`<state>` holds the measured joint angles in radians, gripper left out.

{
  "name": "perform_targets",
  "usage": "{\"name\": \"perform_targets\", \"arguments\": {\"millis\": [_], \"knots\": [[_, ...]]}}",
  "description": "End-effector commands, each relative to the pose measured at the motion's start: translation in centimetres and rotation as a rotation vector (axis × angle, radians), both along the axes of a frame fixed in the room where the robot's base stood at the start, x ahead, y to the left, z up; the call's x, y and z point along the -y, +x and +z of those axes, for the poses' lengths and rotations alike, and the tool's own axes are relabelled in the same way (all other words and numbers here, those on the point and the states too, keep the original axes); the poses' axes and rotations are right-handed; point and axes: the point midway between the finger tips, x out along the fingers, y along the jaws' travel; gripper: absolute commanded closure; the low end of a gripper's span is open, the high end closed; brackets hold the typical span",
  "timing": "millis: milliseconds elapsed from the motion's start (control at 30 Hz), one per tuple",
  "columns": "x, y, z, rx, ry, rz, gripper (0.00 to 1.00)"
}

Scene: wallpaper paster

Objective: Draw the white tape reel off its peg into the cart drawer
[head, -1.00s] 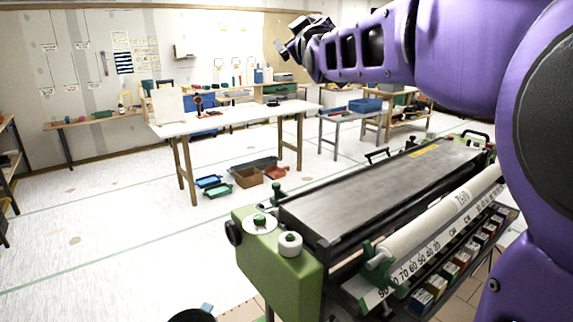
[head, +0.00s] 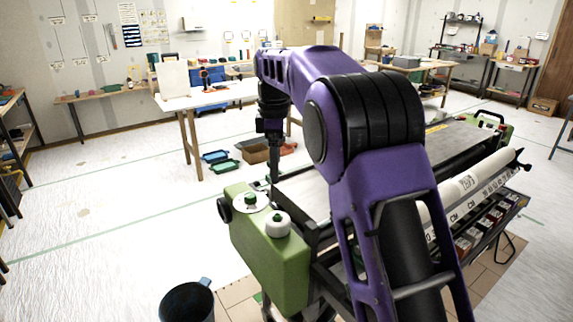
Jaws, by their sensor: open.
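A white tape reel (head: 278,225) sits on a green peg on top of the green end housing of the pasting machine. Beside it, farther back, is a wider, flatter white disc (head: 246,206) with a green knob. My gripper (head: 270,203) points down just behind the white reel, close to the disc. It is open, but its fingers are thin and dark here and the gap between them is hard to see. It does not hold the reel. A drawer-like tray (head: 497,222) with small boxes shows at the machine's right side; whether this is the cart drawer I cannot tell.
The machine's long metal bed (head: 310,192) lies partly behind my arm. A white paper roll (head: 480,180) runs along its right side. A dark bucket (head: 187,303) stands on the floor in front. A white table (head: 225,94) is behind. The floor at left is clear.

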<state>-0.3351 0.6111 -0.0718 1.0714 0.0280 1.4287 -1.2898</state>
Motion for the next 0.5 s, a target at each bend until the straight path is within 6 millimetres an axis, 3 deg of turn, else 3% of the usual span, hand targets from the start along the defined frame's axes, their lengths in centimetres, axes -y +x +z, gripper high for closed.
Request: {"name": "perform_targets", "arguments": {"millis": [267,500], "knots": [[0.0,-0.5,-2.9,-0.040,0.004,0.015,0.00],[0.1,-0.5,-7.6,-0.038,0.003,0.013,0.00]]}}
